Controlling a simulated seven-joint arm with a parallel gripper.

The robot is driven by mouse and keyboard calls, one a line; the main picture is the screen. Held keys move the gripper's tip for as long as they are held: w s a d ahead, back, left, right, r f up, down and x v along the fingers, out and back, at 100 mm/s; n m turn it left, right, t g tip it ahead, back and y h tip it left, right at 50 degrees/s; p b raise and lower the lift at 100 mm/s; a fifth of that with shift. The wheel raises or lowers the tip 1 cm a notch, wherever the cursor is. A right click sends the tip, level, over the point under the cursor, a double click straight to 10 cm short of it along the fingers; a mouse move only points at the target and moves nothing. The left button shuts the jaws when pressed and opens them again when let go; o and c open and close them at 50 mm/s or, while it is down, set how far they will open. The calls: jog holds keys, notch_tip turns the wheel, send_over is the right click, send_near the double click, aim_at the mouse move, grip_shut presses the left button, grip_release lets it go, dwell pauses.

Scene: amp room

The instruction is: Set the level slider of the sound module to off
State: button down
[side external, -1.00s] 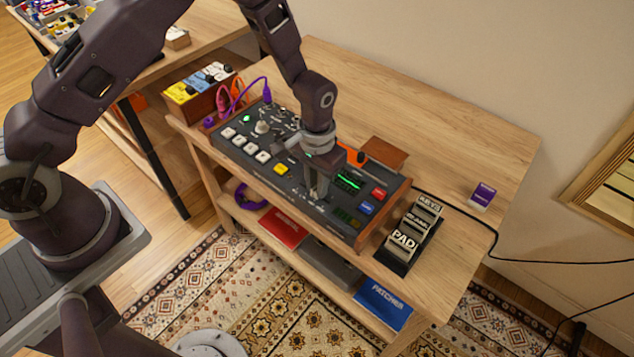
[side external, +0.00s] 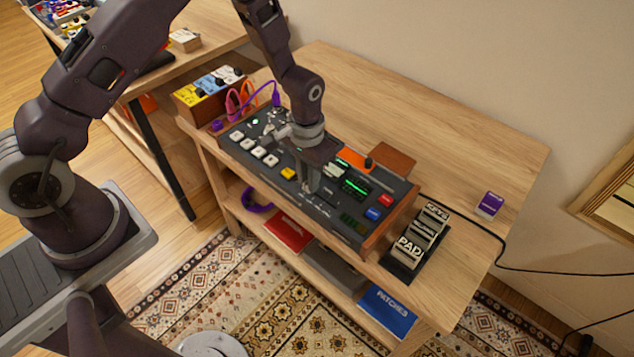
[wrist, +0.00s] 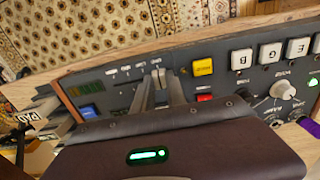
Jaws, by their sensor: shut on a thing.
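The sound module (side external: 262,152) is a dark grey panel with wooden ends on the table. My gripper (side external: 312,188) points down at its front part, right of the yellow button (side external: 288,173). In the wrist view, the fingers (wrist: 160,86) are shut on the small grey level slider (wrist: 157,74), largely hidden between them. The slider stands at the end of its row of small white labels (wrist: 125,68) nearest the yellow button (wrist: 203,67). The label words are too small to read surely. In the side view the fingers hide the slider.
White buttons (side external: 255,152), a knob and plugged purple and orange cables lie left on the module. Blue (side external: 373,213) and red (side external: 386,200) buttons lie right. A black rack of labelled blocks (side external: 412,247) stands beside it. The table (side external: 440,135) behind is mostly clear.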

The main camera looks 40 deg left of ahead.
jog(key=c, duration=1.3)
grip_release()
jog(key=shift+a, duration=0.25)
jog(key=shift+c, duration=0.2)
notch_tip(320, 180, up, 7)
jog(key=shift+r, duration=0.1)
notch_tip(320, 180, up, 6)
send_over(304, 188)
jog(key=s+a+r+t, duration=0.2)
jog(key=s+r, duration=0.3)
jog(key=r, duration=0.7)
jog(key=s+a+r+t, duration=0.1)
jog(key=s+r, duration=0.3)
jog(key=s, duration=0.5)
jog(key=s+r+t, duration=0.2)
jog(key=s+r, duration=0.1)
jog(key=s, duration=0.6)
jog(key=shift+a+r+t, duration=0.3)
jog(key=shift+a+r, duration=0.05)
jog(key=shift+a, duration=0.05)
